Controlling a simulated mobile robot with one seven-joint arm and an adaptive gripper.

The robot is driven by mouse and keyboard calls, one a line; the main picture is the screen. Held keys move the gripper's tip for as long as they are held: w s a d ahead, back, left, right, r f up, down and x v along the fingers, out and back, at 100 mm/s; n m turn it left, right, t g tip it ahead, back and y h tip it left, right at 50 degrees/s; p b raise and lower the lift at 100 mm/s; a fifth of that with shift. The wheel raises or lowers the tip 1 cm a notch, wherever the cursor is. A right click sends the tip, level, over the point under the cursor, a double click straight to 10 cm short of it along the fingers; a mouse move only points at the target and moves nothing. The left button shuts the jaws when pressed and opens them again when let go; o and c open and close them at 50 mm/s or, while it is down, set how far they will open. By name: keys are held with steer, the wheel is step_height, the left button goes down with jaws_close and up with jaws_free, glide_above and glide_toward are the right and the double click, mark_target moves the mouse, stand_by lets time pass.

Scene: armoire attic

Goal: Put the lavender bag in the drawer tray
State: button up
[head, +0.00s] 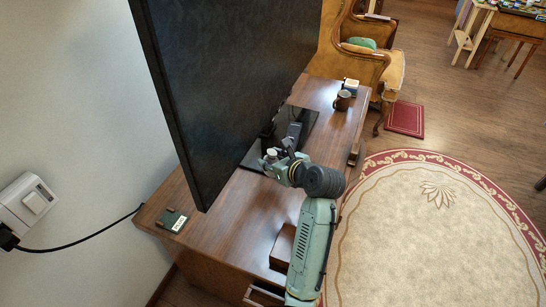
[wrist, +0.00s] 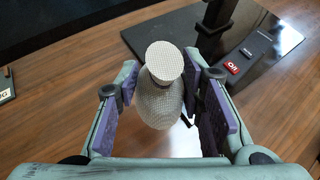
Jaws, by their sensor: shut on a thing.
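The lavender bag (wrist: 160,102), a small pale woven pouch with a flared round top, is held upright between the fingers of my gripper (wrist: 163,88) in the wrist view. In the head view the bag (head: 271,154) is a small pale spot at the fingertips of my gripper (head: 277,160), over the desk near the monitor stand. A drawer (head: 262,296) at the desk's front stands partly open at the bottom edge of the head view. My arm and the picture's edge hide much of it, and I cannot make out a tray inside.
A large dark monitor (head: 235,75) stands on the wooden desk (head: 222,222) close to my gripper. A brown box-like thing (head: 283,246) lies near the front edge. A mug (head: 342,100) is at the far end; a small dark device (head: 173,220) is at left.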

step_height(320, 180, down, 8)
steer(key=shift+r, duration=0.2)
steer(key=o, duration=1.1)
steer(key=shift+c, duration=0.2)
